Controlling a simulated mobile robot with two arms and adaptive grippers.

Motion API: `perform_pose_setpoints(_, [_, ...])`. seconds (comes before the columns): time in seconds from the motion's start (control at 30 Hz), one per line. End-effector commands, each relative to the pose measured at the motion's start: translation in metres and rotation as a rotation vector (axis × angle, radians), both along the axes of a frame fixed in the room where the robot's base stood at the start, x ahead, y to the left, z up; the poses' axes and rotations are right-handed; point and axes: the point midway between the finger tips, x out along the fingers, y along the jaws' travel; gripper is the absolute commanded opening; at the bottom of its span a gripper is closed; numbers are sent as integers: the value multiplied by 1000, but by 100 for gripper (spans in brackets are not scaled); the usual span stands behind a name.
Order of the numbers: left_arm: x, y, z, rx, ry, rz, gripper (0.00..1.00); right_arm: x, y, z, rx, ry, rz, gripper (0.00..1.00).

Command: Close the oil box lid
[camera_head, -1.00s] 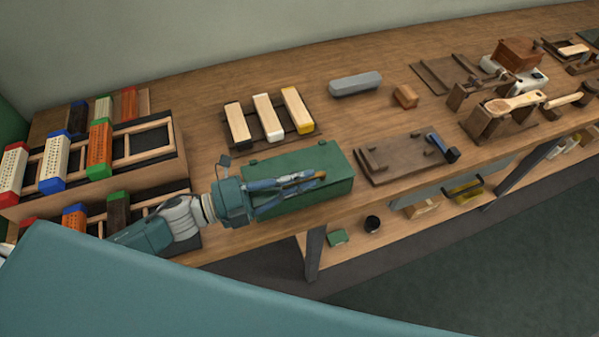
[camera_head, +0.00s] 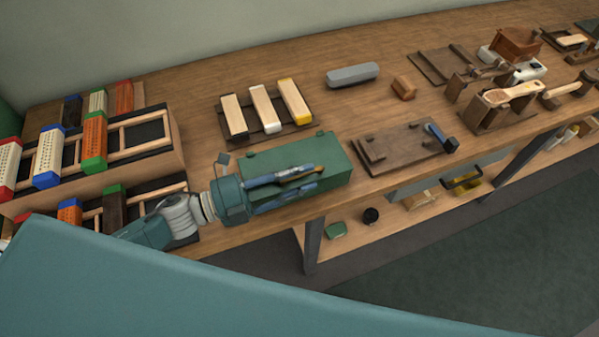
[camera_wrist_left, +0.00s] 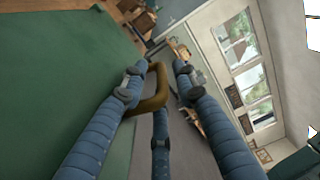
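The oil box (camera_head: 300,158) is a green box near the front edge of the workbench, with two small hinges along its back. Its green top looks flat and down in the head view; whether a small gap is left at its front cannot be told. A green panel (camera_wrist_left: 60,75) fills the left of the left wrist view, with a brass handle (camera_wrist_left: 152,92) at its edge. My left gripper (camera_head: 300,180) lies over the front of the box. Its blue fingers (camera_wrist_left: 157,80) are spread on both sides of the handle, with a visible gap. My right gripper is out of view.
A rack of coloured brush blocks (camera_head: 95,140) stands at the left. A tray with three blocks (camera_head: 265,108) lies behind the box. A dark wooden fixture (camera_head: 400,150) lies close to its right. A shelf (camera_head: 340,240) runs below the bench.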

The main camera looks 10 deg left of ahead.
Motion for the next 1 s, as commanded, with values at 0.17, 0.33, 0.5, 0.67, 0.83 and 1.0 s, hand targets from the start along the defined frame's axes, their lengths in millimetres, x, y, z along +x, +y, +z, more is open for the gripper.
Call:
perform_pose_setpoints(0.17, [0,1,1,2,-3,1,29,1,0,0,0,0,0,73])
perform_pose_setpoints(0.33, [-10,16,0,3,-1,2,29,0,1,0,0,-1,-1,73])
perform_pose_setpoints(0.5, [-30,45,-1,4,1,1,29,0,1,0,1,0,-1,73])
perform_pose_setpoints(0.67, [-49,72,-2,3,2,1,29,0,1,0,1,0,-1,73])
perform_pose_setpoints(0.83, [-62,92,-2,2,0,1,29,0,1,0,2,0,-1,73])
perform_pose_setpoints(1.0, [-67,99,-1,2,-2,0,29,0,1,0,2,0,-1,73])
